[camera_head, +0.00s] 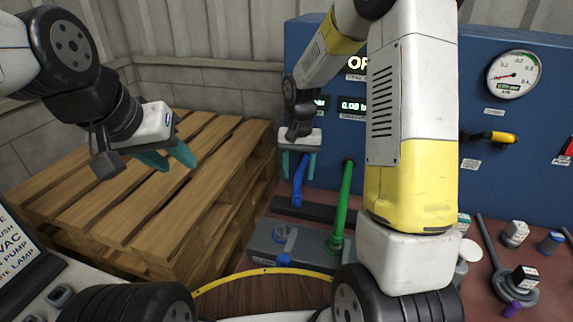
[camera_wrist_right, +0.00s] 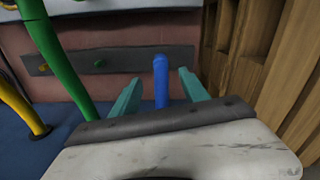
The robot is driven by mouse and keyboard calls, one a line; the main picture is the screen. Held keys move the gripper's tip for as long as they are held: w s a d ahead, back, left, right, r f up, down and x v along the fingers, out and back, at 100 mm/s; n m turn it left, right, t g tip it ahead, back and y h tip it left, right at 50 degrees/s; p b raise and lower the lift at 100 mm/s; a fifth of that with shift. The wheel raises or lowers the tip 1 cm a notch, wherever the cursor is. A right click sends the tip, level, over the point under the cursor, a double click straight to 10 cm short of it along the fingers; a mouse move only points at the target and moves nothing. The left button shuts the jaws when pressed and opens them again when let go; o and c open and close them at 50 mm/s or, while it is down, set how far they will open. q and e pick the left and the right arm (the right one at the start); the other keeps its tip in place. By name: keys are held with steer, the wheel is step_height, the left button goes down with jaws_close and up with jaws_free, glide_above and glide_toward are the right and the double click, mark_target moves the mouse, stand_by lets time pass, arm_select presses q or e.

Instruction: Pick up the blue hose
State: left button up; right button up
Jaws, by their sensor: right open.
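The blue hose (camera_head: 298,186) rises in front of the blue panel, left of the green hose, in the head view. My right gripper (camera_head: 298,174) is at it, pointing down, with teal fingers open on either side. In the right wrist view the blue hose (camera_wrist_right: 161,80) stands between the open fingers of my right gripper (camera_wrist_right: 162,78), with a gap on each side. Its lower part in that view is hidden behind the gripper body. My left gripper (camera_head: 180,166) is open and empty above the wooden pallets, far from the hose.
The green hose (camera_head: 343,205) stands close to the right of the blue hose; it also shows in the right wrist view (camera_wrist_right: 57,58). Wooden pallets (camera_head: 225,160) are stacked at left.

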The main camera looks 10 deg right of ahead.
mark_target(297, 184)
step_height(297, 184, down, 7)
steer(key=shift+a+f, duration=0.15)
steer(key=shift+f, duration=0.05)
stand_by(0.3)
jaws_close()
